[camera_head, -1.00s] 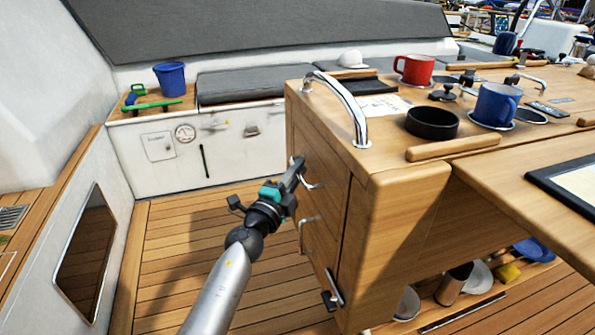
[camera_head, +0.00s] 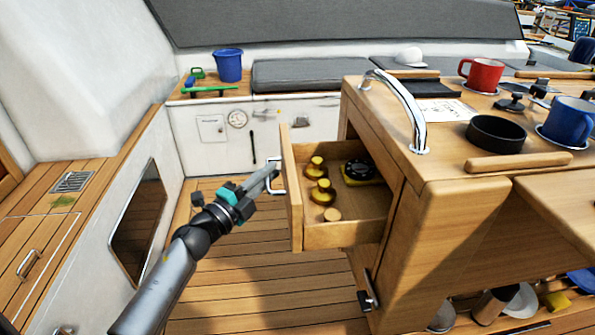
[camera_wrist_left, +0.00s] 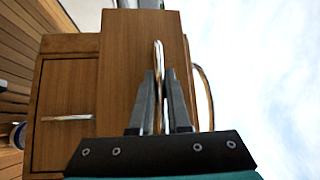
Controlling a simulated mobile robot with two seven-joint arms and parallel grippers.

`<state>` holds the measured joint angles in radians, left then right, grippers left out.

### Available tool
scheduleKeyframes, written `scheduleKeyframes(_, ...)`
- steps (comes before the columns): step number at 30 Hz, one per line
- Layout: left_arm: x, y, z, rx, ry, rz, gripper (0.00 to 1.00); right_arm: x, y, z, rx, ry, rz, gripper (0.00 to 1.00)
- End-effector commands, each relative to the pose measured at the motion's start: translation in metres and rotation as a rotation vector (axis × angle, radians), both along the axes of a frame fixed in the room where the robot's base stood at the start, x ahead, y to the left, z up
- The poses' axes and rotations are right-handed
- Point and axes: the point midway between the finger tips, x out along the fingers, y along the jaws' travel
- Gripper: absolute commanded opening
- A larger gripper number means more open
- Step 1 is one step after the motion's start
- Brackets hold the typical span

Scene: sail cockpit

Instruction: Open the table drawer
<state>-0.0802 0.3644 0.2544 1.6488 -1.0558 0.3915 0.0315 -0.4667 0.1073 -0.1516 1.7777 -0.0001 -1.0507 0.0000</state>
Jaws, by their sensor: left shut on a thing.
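The table drawer (camera_head: 345,234) is pulled out to the left from the wooden table (camera_head: 445,215). Inside it lie several small brass-coloured pieces (camera_head: 322,194), a round wooden piece (camera_head: 332,214) and a black round thing on a yellow base (camera_head: 358,170). My left gripper (camera_head: 272,172) is at the drawer's metal handle (camera_head: 278,180) on the outer face of the drawer front. In the left wrist view the two fingers (camera_wrist_left: 160,105) are shut around the handle bar (camera_wrist_left: 158,60). My right gripper is not in view.
A second front with a horizontal metal handle (camera_wrist_left: 66,117) shows in the left wrist view. A curved metal grab rail (camera_head: 405,105) stands on the table's edge. Mugs and a black bowl (camera_head: 496,134) are on the tabletop. The plank floor (camera_head: 245,275) left of the table is clear.

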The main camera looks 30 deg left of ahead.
Motion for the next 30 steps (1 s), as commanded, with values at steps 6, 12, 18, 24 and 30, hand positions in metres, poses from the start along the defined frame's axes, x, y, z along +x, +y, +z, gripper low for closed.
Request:
scheduleKeyframes(6, -0.017, 0.025, -0.001, 0.0, 0.001, 0.002, 0.0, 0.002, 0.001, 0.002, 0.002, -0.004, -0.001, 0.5)
scheduleKeyframes(12, -0.023, 0.034, 0.0, 0.0, 0.0, 0.0, 0.0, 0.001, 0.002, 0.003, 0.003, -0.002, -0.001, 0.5)
scheduleKeyframes(18, -0.024, 0.035, 0.0, 0.0, -0.001, 0.0, 0.0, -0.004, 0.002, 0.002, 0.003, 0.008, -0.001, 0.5)
scheduleKeyframes(24, -0.023, 0.035, 0.0, 0.0, 0.0, 0.0, 0.17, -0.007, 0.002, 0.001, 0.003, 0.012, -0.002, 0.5)
scheduleKeyframes(30, -0.023, 0.035, 0.0, 0.0, 0.0, 0.0, 0.4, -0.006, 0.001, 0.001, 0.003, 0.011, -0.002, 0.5)
